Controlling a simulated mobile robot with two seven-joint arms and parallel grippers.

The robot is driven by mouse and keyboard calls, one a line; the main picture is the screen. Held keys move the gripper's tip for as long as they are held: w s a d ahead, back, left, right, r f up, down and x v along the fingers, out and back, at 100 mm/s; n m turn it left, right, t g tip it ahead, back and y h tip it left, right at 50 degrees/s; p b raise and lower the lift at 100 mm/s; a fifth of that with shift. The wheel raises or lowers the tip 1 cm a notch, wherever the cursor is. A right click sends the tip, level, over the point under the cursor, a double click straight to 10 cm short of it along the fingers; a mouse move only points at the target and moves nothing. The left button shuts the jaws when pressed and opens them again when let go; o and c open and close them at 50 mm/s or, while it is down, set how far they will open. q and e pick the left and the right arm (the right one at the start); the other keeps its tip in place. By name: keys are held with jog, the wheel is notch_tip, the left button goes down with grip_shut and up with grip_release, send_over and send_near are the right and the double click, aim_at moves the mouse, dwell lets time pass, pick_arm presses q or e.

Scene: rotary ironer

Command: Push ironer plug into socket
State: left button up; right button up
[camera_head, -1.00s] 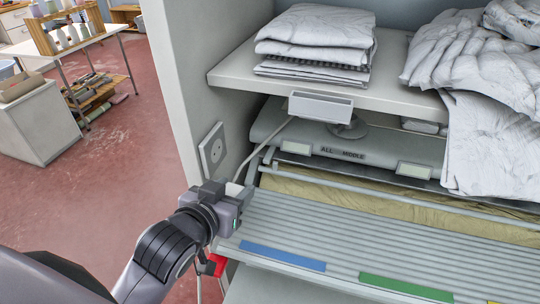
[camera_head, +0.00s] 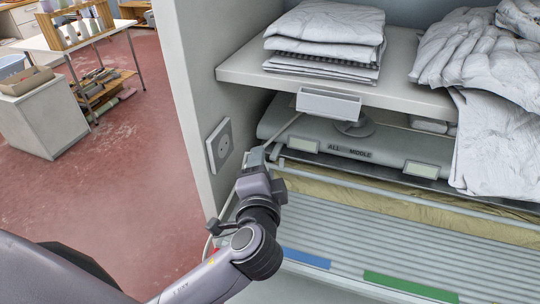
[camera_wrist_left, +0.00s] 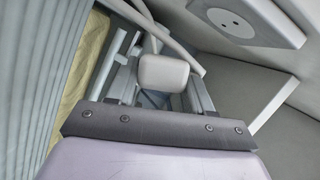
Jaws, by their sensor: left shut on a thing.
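The wall socket (camera_head: 219,145) is a white square plate with a round recess on the side panel left of the ironer. It also shows at the upper right of the left wrist view (camera_wrist_left: 238,22). My left gripper (camera_head: 258,158) is beside the socket, to its right and apart from it. It is shut on the plug (camera_wrist_left: 163,74), a pale rounded block between the fingers in the left wrist view. A pale cord (camera_wrist_left: 172,36) runs from near the plug. In the head view my gripper hides most of the plug. My right gripper is not in view.
The ironer (camera_head: 350,142) has a grey slatted board (camera_head: 400,250) in front with blue and green strips. A shelf (camera_head: 420,97) above holds folded white cloths (camera_head: 325,35) and draped linen (camera_head: 480,120). Open red floor (camera_head: 130,180) lies at the left.

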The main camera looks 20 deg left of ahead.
pick_arm(q)
jog(key=r+m, duration=0.1)
jog(key=d+r+y, duration=0.1)
jog(key=r+m, duration=0.1)
jog(key=shift+w+d+m+t+y, duration=0.25)
jog(key=shift+w+m+t+y, duration=0.05)
jog(key=shift+w+t+y, duration=0.1)
jog(key=shift+s+a, duration=0.2)
jog(key=shift+a, duration=2.75)
jog(key=shift+a, duration=0.65)
jog(key=o, duration=1.1)
jog(key=shift+s+d+f, duration=0.1)
